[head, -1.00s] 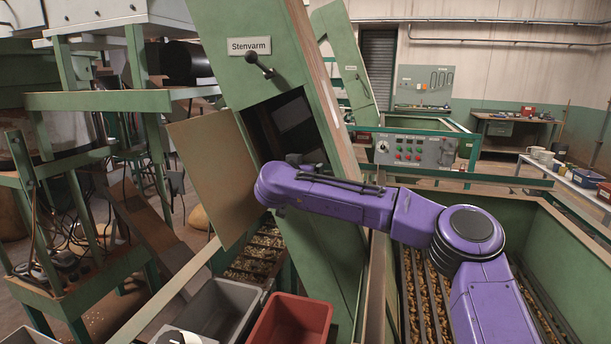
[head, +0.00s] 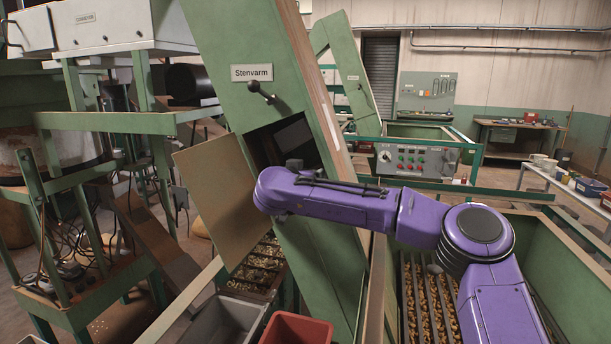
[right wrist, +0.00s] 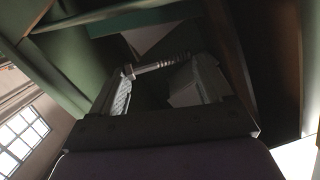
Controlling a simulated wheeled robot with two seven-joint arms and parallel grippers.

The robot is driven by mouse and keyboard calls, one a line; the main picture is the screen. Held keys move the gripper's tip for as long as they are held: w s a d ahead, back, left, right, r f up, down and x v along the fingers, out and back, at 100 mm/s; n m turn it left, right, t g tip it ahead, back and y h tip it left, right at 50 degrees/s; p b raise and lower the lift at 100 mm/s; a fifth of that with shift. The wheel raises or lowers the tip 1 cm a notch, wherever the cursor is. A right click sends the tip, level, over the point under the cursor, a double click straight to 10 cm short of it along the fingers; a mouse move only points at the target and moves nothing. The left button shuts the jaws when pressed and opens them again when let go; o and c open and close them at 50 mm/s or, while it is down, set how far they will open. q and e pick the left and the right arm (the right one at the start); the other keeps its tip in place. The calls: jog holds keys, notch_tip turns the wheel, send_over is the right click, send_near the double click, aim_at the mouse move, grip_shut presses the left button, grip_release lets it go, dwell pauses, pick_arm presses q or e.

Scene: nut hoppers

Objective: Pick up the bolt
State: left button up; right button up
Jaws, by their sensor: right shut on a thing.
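The bolt (right wrist: 160,65) is a grey metal piece with a ridged shank, lying crosswise between the fingertips of my right gripper (right wrist: 157,82) in the right wrist view. The two pale fingers are apart by about the bolt's length and close on its ends. In the head view my purple right arm reaches to the dark opening (head: 288,140) of the green "Stenvarm" housing (head: 228,42). The bolt cannot be made out there and the gripper is mostly hidden behind the wrist. My left gripper is not in view.
A tan hatch panel (head: 215,195) stands open left of the opening. A grey bin (head: 222,322) and a red bin (head: 297,330) stand below. A lever (head: 262,92) sticks out above the opening. The housing's walls closely surround the gripper.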

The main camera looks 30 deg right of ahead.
jog(key=s+a+r+b, duration=0.1)
jog(key=s+a+r, duration=0.6)
jog(key=a, duration=0.3)
jog(key=shift+s+a+r, duration=0.2)
jog(key=shift+a+r, duration=0.05)
jog(key=shift+r, duration=0.35)
dwell(0.4)
